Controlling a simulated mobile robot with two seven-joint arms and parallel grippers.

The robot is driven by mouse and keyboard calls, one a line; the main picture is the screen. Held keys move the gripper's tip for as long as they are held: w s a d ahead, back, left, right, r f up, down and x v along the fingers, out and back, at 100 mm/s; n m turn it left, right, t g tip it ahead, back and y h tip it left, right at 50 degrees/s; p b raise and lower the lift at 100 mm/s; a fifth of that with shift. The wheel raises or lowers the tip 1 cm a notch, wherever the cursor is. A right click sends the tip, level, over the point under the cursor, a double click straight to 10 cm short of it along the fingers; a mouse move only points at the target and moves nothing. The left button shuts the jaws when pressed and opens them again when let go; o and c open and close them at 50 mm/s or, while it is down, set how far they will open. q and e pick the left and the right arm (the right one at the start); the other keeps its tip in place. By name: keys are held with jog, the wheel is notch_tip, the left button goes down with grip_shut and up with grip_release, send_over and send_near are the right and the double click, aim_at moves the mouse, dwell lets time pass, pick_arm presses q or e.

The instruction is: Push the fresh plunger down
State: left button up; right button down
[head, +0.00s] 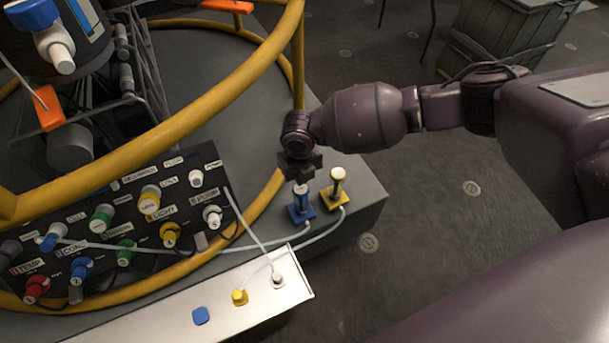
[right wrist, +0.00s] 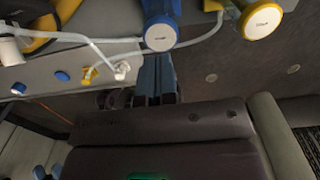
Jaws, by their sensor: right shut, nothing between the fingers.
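Two plungers stand side by side on the grey platform's corner in the head view. One is the blue plunger (head: 301,205) with a pale top; the other is the yellow plunger (head: 337,192). My left gripper is out of view.
A black panel (head: 120,228) with several coloured knobs lies left of the plungers. A white strip (head: 170,325) with blue, yellow and white plugs is in front. Pale cables run from the plungers. A yellow ring rail (head: 235,88) curves close by. Dark floor is right.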

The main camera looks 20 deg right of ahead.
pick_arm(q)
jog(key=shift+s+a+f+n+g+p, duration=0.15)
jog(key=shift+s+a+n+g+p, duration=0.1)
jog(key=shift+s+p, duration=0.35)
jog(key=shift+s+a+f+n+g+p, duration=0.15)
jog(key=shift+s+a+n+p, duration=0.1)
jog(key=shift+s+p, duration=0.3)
pick_arm(e)
notch_tip(320, 180, up, 10)
jog(key=shift+f, duration=0.15)
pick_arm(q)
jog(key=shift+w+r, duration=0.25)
